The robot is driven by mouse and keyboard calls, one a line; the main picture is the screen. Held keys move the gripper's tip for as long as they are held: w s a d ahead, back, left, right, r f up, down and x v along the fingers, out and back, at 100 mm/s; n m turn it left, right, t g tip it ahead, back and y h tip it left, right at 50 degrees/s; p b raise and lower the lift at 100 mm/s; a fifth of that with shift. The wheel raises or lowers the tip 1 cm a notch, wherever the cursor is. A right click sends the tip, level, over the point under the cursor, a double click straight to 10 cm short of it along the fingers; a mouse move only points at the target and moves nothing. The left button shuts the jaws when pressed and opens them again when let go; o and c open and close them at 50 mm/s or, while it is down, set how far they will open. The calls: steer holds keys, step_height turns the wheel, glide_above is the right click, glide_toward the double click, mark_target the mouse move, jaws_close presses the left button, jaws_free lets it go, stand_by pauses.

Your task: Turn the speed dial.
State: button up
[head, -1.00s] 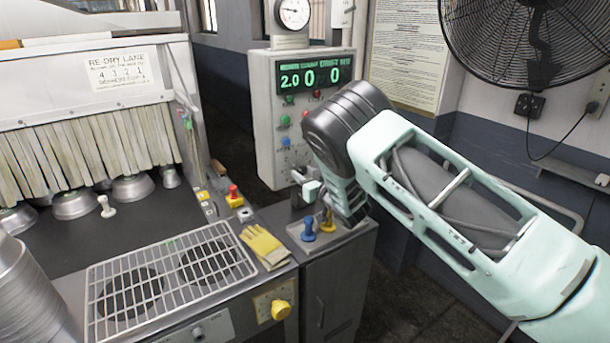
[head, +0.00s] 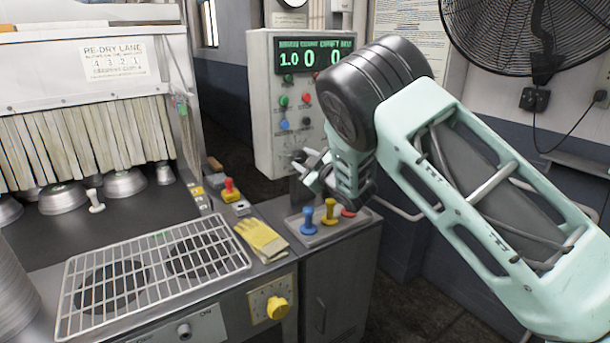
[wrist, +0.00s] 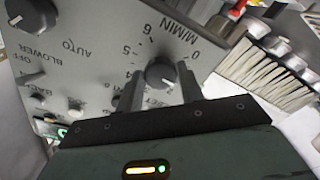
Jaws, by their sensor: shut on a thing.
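The speed dial (wrist: 160,74) is a dark round knob on a grey panel, with numbers and "M/MIN" printed around it; the lettering is upside down in the wrist view. My gripper (wrist: 160,82) has one finger on each side of the knob and is shut on it. In the head view my gripper (head: 310,170) is at the lower part of the grey control box (head: 262,105), where the dial is hard to make out. The green display (head: 314,58) on the box reads 1.0, 0 and 0.
A yellow glove (head: 262,240) lies beside a wire rack (head: 150,275). A black fan (head: 545,35) hangs at upper right. A blower knob (wrist: 32,16) sits elsewhere on the panel.

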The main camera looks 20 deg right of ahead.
steer(key=n+b, duration=0.4)
steer(key=shift+f+b, duration=0.2)
steer(key=shift+b, duration=0.1)
steer(key=shift+r+n+b, duration=0.15)
steer(key=shift+n+b, duration=0.65)
steer(key=shift+b, duration=0.05)
steer(key=shift+r, duration=0.1)
steer(key=o, duration=1)
steer(key=b+v, duration=0.4)
steer(key=v, duration=1.3)
steer(key=shift+s, duration=0.2)
